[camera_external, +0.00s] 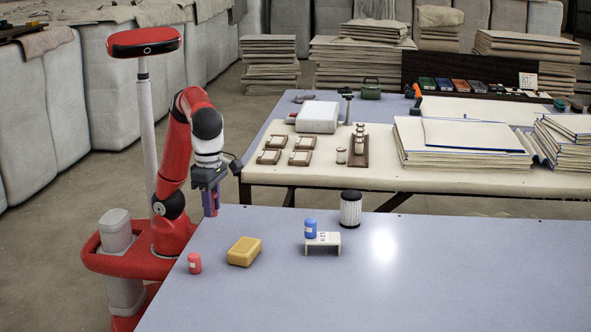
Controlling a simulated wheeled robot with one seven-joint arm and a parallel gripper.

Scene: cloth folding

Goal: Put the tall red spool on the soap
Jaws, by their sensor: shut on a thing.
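My gripper (211,196) is shut on the tall red spool (211,207), which hangs upright above the left part of the blue-grey table (430,280). The fingers cover part of the spool. The soap (244,251), a yellow block, lies flat on the table, below and to the right of my gripper in the picture. The held spool is apart from the soap. A short red spool (194,263) with a pale label stands on the table to the left of the soap.
A blue spool (310,228) stands on or just behind a small white stand (323,241), right of the soap. A black-and-white ribbed cylinder (350,210) stands near the far edge. The table's right side is clear. Another table (390,178) with boards is behind.

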